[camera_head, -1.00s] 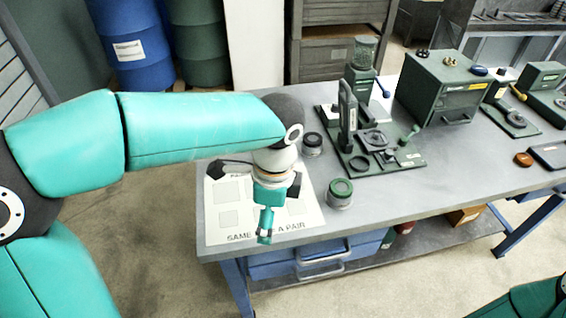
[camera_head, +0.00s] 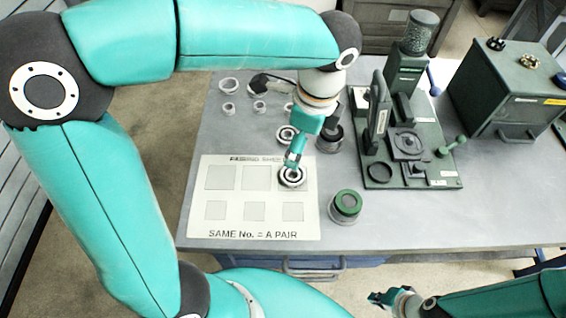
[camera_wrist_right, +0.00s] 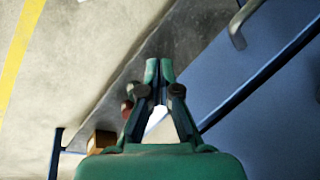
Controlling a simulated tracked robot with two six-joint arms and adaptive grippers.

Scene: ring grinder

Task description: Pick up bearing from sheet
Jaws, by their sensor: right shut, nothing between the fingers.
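The white sheet (camera_head: 234,212) with grey squares lies on the bench in the head view. A round bearing (camera_head: 291,183) sits on the sheet's upper right square. My left gripper (camera_head: 293,160) points down right at this bearing and hides part of it. I cannot tell whether its fingers are open or hold the bearing. A second bearing (camera_head: 285,133) lies on the bench behind the sheet. My right gripper (camera_head: 378,299) is shut and empty in front of the bench. Its closed fingers also show in the right wrist view (camera_wrist_right: 158,72).
Several pale rings (camera_head: 229,86) stand at the back left of the bench. A green-topped round container (camera_head: 345,204) is right of the sheet. A dark green fixture plate (camera_head: 430,170) and a green box (camera_head: 510,95) stand farther right. The front right bench top is clear.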

